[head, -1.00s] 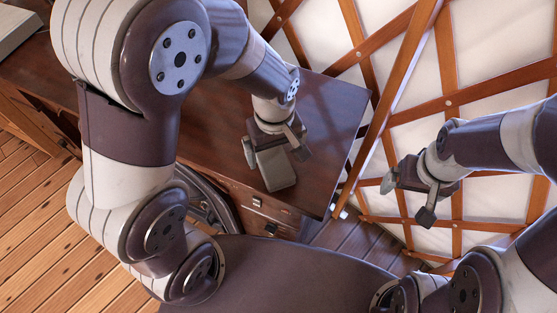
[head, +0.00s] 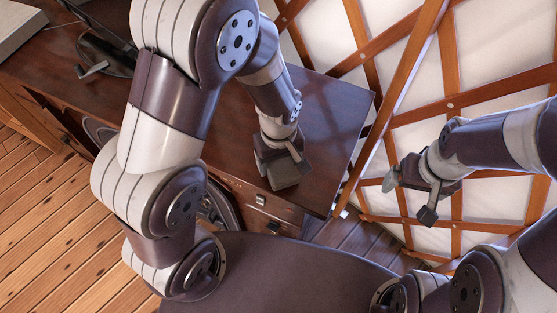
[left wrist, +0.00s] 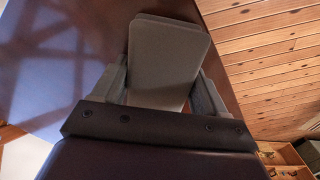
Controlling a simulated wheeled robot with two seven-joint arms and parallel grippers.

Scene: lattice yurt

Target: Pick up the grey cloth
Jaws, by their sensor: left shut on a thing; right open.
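The grey cloth (head: 286,172) is a folded, flat-looking rectangle at the near right part of the dark wooden cabinet top. My left gripper (head: 281,158) is over it, shut on it. In the left wrist view the cloth (left wrist: 165,60) lies between the two fingers of the left gripper (left wrist: 165,88) and sticks out beyond them. I cannot tell whether the cloth touches the top or is just above it. My right gripper (head: 408,193) is open and empty, in the air at the right, in front of the lattice wall.
The dark wooden cabinet (head: 325,110) has bare top right of the cloth and drawers on its front. A dark stand-like object (head: 104,55) and a pale box (head: 14,28) are at the far left. The lattice wall (head: 480,100) rises close behind the cabinet's right end.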

